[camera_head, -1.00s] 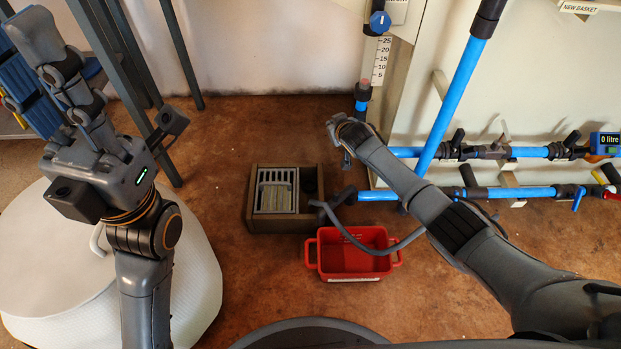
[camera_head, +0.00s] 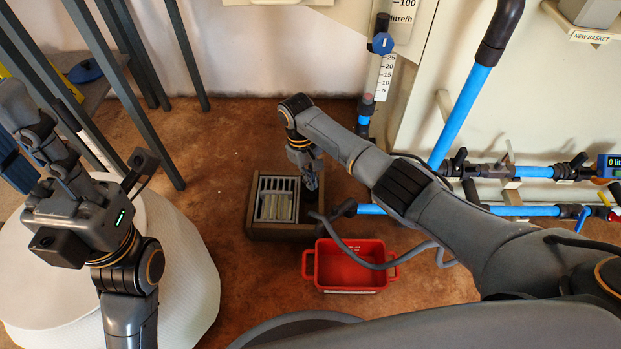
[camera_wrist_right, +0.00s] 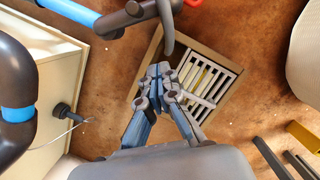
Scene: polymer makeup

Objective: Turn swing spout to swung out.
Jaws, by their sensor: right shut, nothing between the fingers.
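The grey swing spout (camera_head: 326,224) shows in the head view as a curved tube by the blue pipe's dark end fitting (camera_head: 345,208). It curves over the red basket, and its far end is lost near my right arm. In the right wrist view the spout (camera_wrist_right: 166,30) hangs down from the top edge, close to my fingertips; I cannot tell if they touch. My right gripper (camera_head: 311,184) is shut and empty, pointing down over the drain box, left of the spout; it shows also in the wrist view (camera_wrist_right: 158,72). My left gripper (camera_head: 25,120) is at the left; its jaws are unclear.
A brown drain box (camera_head: 250,220) with a white grate (camera_head: 275,199) lies below my right gripper. The red basket (camera_head: 350,268) stands in front of it. Blue pipes (camera_head: 527,211) with valves run along the panel at right. A white round stand (camera_head: 180,260) is at left.

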